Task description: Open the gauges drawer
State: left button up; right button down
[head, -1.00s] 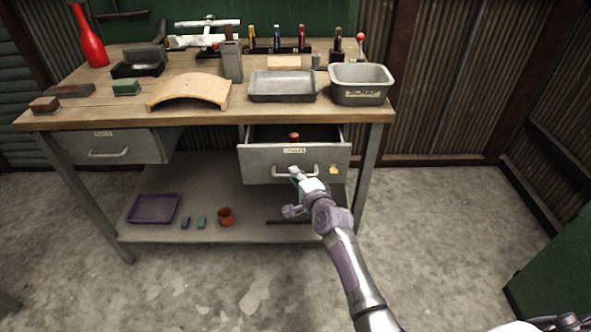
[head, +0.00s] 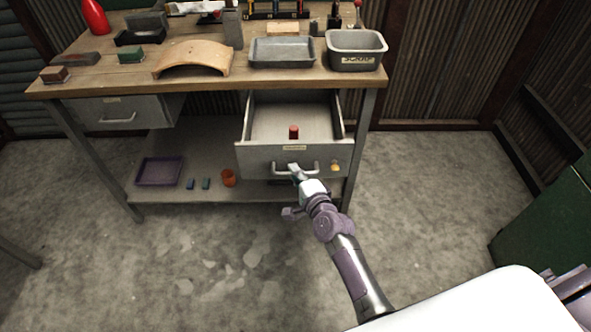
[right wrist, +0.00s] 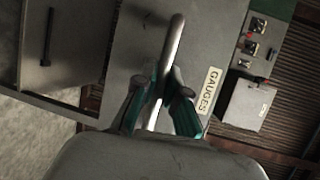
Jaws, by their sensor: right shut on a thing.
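The gauges drawer (head: 258,158) is the right drawer under the workbench, and it stands pulled well out. A small red item (head: 294,131) is inside it near the front. My right gripper (head: 294,172) is at the drawer's bar handle (head: 311,168). In the right wrist view the fingers (right wrist: 158,100) are shut around the handle (right wrist: 172,45), beside the "GAUGES" label (right wrist: 209,90). My left gripper is not in view.
The workbench (head: 200,84) carries a curved wooden piece (head: 194,58), a grey tray (head: 283,52) and a scrap bin (head: 356,50). The left drawer (head: 118,112) is closed. A purple tray (head: 158,171) and an orange cup (head: 228,178) stand on the lower shelf. The floor in front is clear.

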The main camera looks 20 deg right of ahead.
jog(key=c, duration=1.2)
grip_release()
jog(key=v, duration=1.2)
